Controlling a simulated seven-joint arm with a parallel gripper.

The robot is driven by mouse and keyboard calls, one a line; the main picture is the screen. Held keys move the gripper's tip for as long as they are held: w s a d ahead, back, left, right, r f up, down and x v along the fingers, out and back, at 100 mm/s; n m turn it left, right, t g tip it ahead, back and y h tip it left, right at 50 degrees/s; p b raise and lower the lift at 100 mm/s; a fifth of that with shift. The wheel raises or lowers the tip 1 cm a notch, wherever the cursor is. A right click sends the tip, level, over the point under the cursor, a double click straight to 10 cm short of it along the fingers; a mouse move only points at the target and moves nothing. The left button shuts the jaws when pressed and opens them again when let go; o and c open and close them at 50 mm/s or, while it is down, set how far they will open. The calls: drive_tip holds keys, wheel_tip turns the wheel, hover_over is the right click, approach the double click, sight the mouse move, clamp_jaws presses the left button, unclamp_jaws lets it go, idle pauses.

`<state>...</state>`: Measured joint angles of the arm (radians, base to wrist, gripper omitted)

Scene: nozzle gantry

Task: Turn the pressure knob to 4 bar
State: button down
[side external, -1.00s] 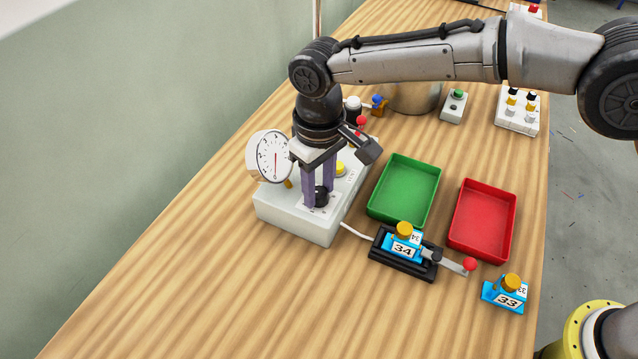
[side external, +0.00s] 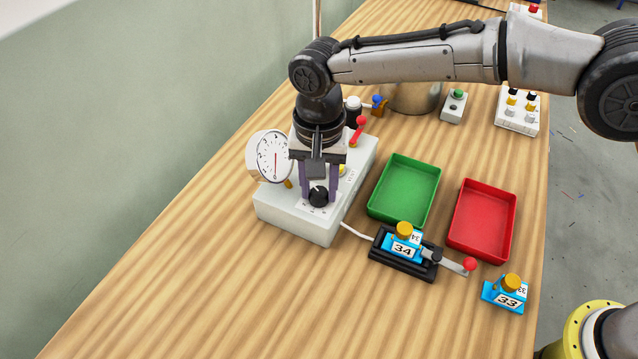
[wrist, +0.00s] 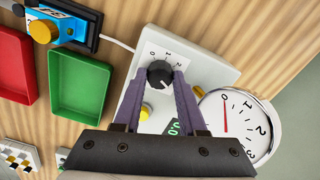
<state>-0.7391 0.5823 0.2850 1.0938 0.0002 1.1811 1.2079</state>
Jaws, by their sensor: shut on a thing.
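The black pressure knob (side external: 318,196) sits on the near end of the white control box (side external: 290,217). My gripper (side external: 319,192) points down, its two purple fingers shut on the knob from both sides. In the wrist view the fingers hold the knob (wrist: 160,74) between their tips. A pale mark shows on the knob, on the side toward my palm; printed numbers beside it include 0, 1 and 2. The round gauge (side external: 272,158) stands at the box's left side. In the wrist view the gauge (wrist: 243,128) has its red needle near 0.
A yellow button (wrist: 146,112) and a partly hidden green-lit display (wrist: 173,128) are on the box. To the right are a green tray (side external: 379,215), a red tray (side external: 456,232) and a black fixture (side external: 389,266) with blue part 34 (side external: 403,246). The front table is clear.

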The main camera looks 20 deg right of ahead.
sight(319, 192)
drive_tip(key=shift+r+m, duration=0.15)
drive_tip(key=shift+m, duration=1.45)
drive_tip(key=shift+c, duration=2.4)
unclamp_jaws()
wheel_tip(319, 192, up, 14)
